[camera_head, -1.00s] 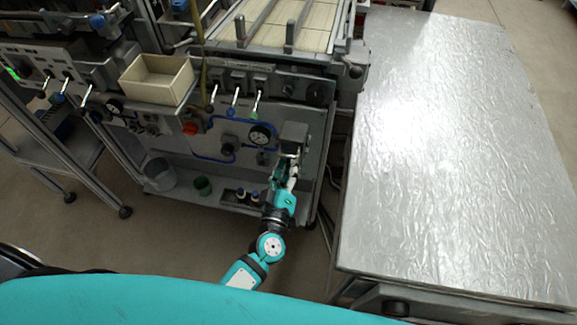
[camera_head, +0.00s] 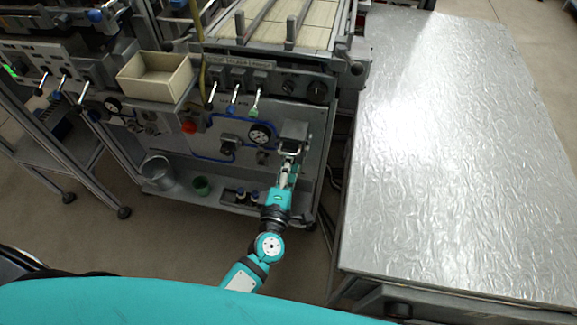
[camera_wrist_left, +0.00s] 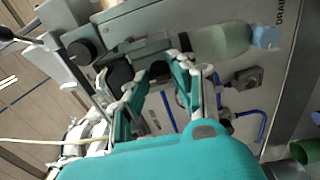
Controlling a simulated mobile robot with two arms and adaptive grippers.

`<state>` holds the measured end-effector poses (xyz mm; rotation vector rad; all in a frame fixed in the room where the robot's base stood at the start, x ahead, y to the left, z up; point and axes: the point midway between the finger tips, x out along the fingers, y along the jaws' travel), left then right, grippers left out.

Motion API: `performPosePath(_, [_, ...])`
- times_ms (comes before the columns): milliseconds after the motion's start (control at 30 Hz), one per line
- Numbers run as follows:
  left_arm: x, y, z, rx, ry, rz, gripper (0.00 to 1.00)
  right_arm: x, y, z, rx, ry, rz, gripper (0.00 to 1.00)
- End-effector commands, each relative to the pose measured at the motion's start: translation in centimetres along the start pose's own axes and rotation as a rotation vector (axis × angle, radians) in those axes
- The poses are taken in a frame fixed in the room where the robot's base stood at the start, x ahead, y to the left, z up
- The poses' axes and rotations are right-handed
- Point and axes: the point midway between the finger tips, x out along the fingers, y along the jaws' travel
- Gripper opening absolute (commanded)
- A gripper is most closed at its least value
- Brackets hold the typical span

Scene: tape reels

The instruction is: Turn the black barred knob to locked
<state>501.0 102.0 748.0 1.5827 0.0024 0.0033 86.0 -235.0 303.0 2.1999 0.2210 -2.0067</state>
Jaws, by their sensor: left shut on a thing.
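The grey box (camera_head: 295,132) is mounted at the right of the machine's front panel. My left gripper (camera_head: 289,155) is at its lower front, with the fingers closed in. In the left wrist view my left gripper (camera_wrist_left: 160,78) has its two fingers on either side of a dark part, which looks like the black barred knob (camera_wrist_left: 158,70). The fingers hide most of it, so its angle and any lock marking cannot be read. My right gripper is not in view.
A round gauge (camera_head: 260,134) and blue tubing sit left of the box. Toggle levers (camera_head: 233,108) are above. A cream bin (camera_head: 156,78) stands upper left. A metal-topped table (camera_head: 450,150) fills the right. A green cup (camera_head: 202,186) is on the lower shelf.

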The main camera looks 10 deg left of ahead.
Motion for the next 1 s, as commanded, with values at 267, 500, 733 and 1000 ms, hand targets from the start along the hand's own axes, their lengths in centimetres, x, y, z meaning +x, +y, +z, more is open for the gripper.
performPosePath(267, [-0.09,-0.22,-0.05,-0.028,0.001,-0.004,0.0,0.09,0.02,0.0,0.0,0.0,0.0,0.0])
performPosePath(500, [-0.09,-0.24,-0.05,-0.027,0.001,-0.005,0.0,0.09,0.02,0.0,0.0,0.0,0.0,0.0])
performPosePath(733, [-0.07,-0.18,-0.04,-0.026,0.001,-0.003,0.46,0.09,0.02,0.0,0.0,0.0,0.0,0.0])
performPosePath(1000, [-0.11,-0.1,-0.01,-0.026,0.0,-0.002,0.46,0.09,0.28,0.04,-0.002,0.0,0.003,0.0])
